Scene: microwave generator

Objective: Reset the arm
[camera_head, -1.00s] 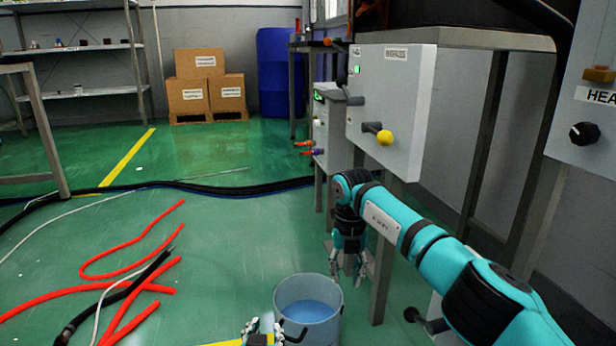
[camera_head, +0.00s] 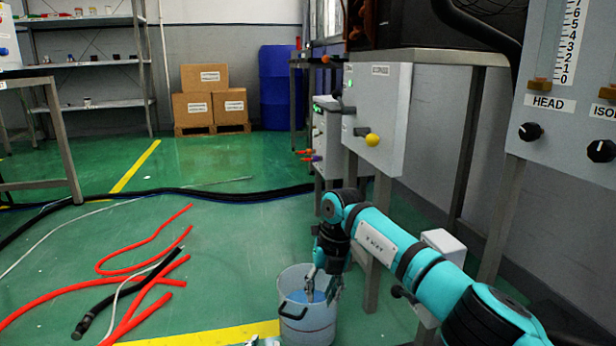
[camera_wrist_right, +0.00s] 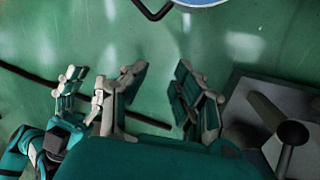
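My right arm reaches in from the lower right of the head view. Its gripper (camera_head: 322,292) points down and overlaps the far right rim of the grey bucket (camera_head: 305,328). In the right wrist view this gripper (camera_wrist_right: 163,90) has its two fingers wide apart with nothing between them. The bucket (camera_wrist_right: 200,2) is cut off at the top edge there, apart from the fingers. My left gripper (camera_wrist_right: 83,95) shows at the left of the wrist view, its fingers apart and empty. Only a tip of it shows at the bottom of the head view.
Red hoses (camera_head: 150,290) and a black cable (camera_head: 125,295) lie on the green floor at left. A grey control box (camera_head: 380,115) with a yellow knob (camera_head: 372,140) is beyond my right arm. A HEAD panel (camera_head: 570,115) stands at right. Cardboard boxes (camera_head: 210,100) are at the back.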

